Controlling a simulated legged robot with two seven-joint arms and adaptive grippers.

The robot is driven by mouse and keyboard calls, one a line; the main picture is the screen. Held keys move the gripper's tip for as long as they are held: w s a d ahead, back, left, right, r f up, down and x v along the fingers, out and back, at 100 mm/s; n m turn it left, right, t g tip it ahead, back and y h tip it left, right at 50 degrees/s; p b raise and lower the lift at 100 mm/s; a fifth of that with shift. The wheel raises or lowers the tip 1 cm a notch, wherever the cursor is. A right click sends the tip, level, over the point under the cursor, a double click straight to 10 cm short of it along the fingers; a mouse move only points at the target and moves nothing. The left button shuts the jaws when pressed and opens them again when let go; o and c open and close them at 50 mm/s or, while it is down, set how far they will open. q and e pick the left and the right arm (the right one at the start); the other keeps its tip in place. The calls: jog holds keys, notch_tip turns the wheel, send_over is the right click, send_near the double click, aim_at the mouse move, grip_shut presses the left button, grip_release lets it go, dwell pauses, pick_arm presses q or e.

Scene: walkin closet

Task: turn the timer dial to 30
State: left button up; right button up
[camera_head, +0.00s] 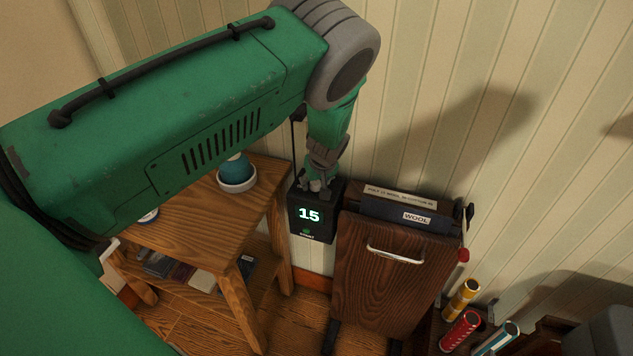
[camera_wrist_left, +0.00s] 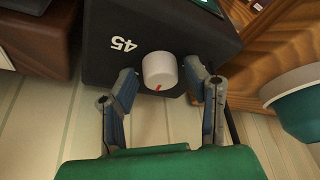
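The timer (camera_head: 311,226) is a black box against the panelled wall, between the small wooden table and the dark wooden press. Its lit display reads 15 in the head view. In the left wrist view the timer (camera_wrist_left: 118,62) shows a white dial (camera_wrist_left: 160,72) with a red pointer mark, and the number 45 printed beside it. My left gripper (camera_head: 318,186) is above the timer in the head view. In the left wrist view my left gripper (camera_wrist_left: 163,86) has its fingers apart, one on each side of the dial; contact is not clear. My right gripper is not in view.
The wooden table (camera_head: 190,212) on the left holds a teal object (camera_head: 235,168) in a white dish. The dark wooden press (camera_head: 385,268) with a metal handle stands close on the right of the timer. Several coloured tubes (camera_head: 462,300) stand at the lower right.

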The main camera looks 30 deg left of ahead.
pick_arm(q)
grip_shut()
jog(key=m+t+h, duration=0.1)
jog(key=m, duration=0.3)
jog(key=shift+m, duration=0.3)
jog(key=shift+m+t+h, duration=0.4)
jog(key=shift+m+h, duration=0.5)
jog(key=shift+m, duration=1)
jog(key=shift+a, duration=0.1)
jog(key=shift+o, duration=2.1)
grip_release()
